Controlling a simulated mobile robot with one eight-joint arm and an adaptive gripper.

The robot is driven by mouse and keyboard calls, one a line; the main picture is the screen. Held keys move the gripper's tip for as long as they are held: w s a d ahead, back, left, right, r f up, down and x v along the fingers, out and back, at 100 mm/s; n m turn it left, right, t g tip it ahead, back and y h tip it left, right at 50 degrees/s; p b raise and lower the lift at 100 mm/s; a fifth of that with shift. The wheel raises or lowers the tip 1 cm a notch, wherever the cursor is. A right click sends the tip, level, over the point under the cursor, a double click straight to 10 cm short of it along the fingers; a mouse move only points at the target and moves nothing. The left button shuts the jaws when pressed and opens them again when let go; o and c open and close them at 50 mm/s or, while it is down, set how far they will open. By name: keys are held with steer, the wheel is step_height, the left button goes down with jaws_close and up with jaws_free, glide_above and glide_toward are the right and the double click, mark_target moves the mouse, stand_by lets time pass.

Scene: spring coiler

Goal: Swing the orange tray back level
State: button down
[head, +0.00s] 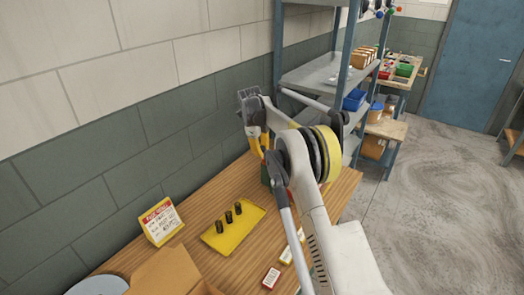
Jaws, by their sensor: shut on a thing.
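My arm reaches over the wooden bench and blocks most of the work spot. My gripper (264,143) is partly seen beyond the arm's elbow, pointing down, and is shut. A small orange patch (255,131) shows right at the gripper and looks like part of the orange tray. Most of that tray is hidden, so I cannot tell its tilt. A bit of dark green (266,177), perhaps the coiler's body, shows below, mostly covered by my arm.
A yellow tray (218,240) with three dark cylinders lies on the bench (205,203). A yellow-and-red sign (161,222) stands by the wall. An open cardboard box (165,272) is in front. Small red (271,278) and yellow boxes lie near the right edge. Shelving (318,75) stands behind.

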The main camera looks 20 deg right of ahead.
steer(key=shift+w+r, duration=0.1)
steer(key=c, duration=1.1)
jaws_free()
steer(key=v, duration=1.2)
